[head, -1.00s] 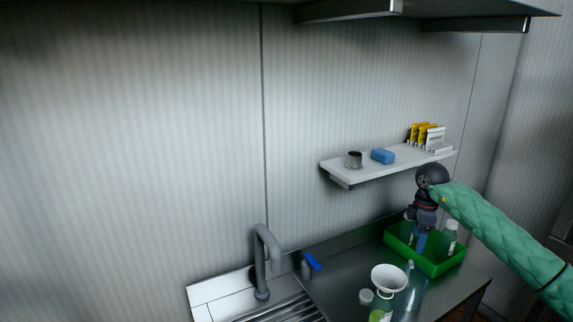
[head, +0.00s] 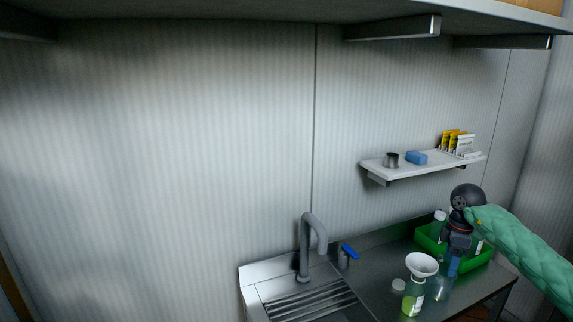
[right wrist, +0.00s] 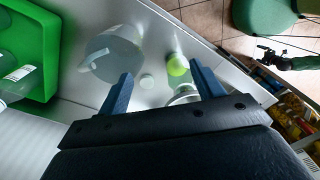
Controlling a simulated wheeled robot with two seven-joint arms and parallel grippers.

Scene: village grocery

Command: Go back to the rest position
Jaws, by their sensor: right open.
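My right gripper (head: 453,268) is open and empty, pointing down in front of the green crate and over the worktop. In the right wrist view its two blue fingers (right wrist: 160,74) stand apart with nothing between them. The green padded right arm comes in from the right. No left arm shows in the head view. At the right of the right wrist view, a small dark shape (right wrist: 288,62) near a green part looks like my left gripper; its jaws are too small to read.
A green crate (head: 480,258) holds bottles. A tap (head: 305,250) and wall shelf (head: 425,167) are nearby.

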